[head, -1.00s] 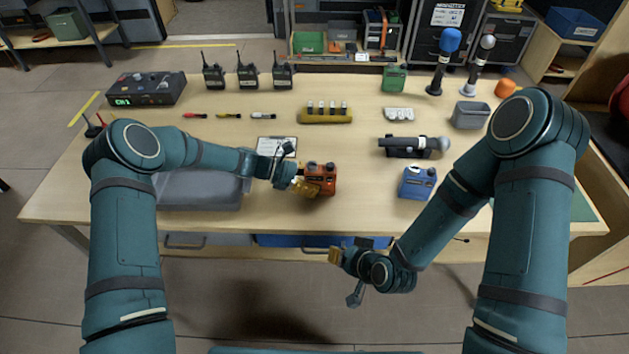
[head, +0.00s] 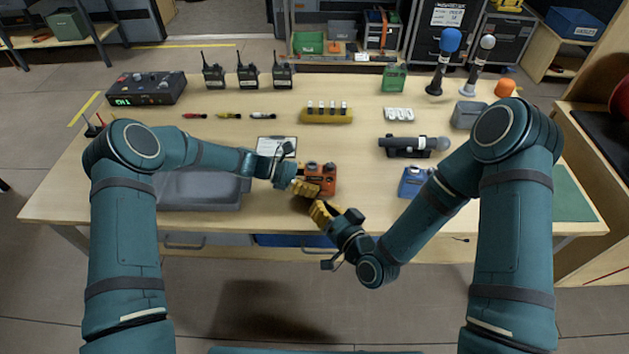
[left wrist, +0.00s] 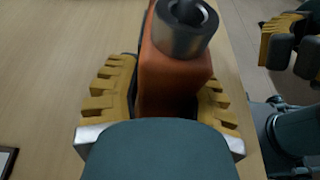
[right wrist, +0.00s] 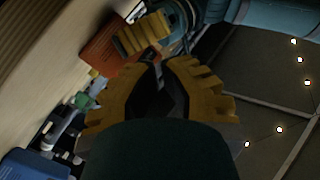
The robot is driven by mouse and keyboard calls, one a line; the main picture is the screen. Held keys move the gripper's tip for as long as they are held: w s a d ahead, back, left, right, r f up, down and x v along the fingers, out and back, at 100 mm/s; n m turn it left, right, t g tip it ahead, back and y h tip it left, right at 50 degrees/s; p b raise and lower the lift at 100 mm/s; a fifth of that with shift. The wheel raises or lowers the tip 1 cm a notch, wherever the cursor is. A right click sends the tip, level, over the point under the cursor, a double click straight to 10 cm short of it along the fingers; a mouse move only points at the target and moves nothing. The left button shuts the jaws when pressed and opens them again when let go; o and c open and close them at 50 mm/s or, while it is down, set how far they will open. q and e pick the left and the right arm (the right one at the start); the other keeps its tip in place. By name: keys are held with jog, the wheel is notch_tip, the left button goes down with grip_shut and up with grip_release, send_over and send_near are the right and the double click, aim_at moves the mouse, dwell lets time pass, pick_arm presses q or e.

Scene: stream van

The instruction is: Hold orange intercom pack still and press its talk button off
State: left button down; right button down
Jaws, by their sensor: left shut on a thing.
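The orange intercom pack (head: 325,176) stands near the table's front edge, right of my left gripper (head: 308,188). In the left wrist view the pack (left wrist: 172,82) sits between the yellow fingers, which are shut on its two sides. I cannot make out the talk button.
A grey tray (head: 200,192) lies at left, and a clipboard (head: 277,147) lies behind my left gripper. A microphone on a dark cradle (head: 405,146) is farther back.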

aim_at(315, 178)
pick_arm(q)
jog(key=shift+f, duration=0.1)
pick_arm(e)
jog(key=shift+w, duration=2.6)
jog(key=shift+w+d, duration=0.1)
jog(key=shift+w, duration=0.05)
jog(key=shift+w, duration=0.3)
jog(key=shift+w, duration=0.15)
jog(key=shift+s, duration=0.6)
jog(key=shift+s, duration=3)
